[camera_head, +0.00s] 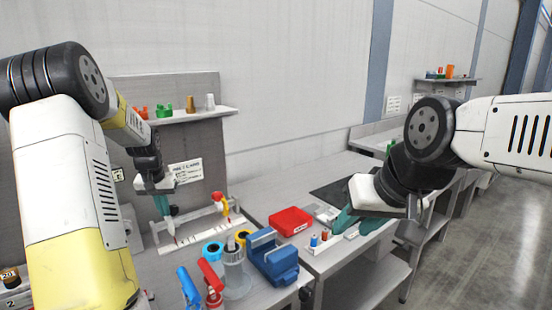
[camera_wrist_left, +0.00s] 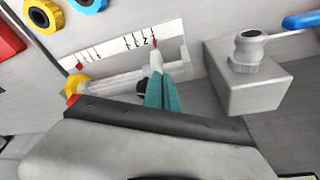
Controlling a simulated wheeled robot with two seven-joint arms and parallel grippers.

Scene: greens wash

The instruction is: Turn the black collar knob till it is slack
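My left gripper (camera_head: 169,222) points down at a pale rail fixture (camera_head: 190,241) on the bench. In the left wrist view its teal fingers (camera_wrist_left: 160,92) lie close together over the rail, and whether they grip anything is unclear. A small dark rounded part, possibly the black collar knob (camera_wrist_left: 143,87), shows just left of the fingers, mostly hidden by them. A marked white scale strip (camera_wrist_left: 105,50) with a red pointer runs behind. A yellow and red knob (camera_wrist_left: 76,85) sits at the rail's end. My right gripper (camera_head: 347,226) has its teal fingers apart, over the bench at right.
A grey block with a round fitting (camera_wrist_left: 247,78) stands right of the fingers. A blue vise (camera_head: 273,258), a clear flask (camera_head: 236,275), blue and red tools and a red tray (camera_head: 290,221) crowd the bench. A small holder with blue and red pegs (camera_head: 319,244) is near my right gripper.

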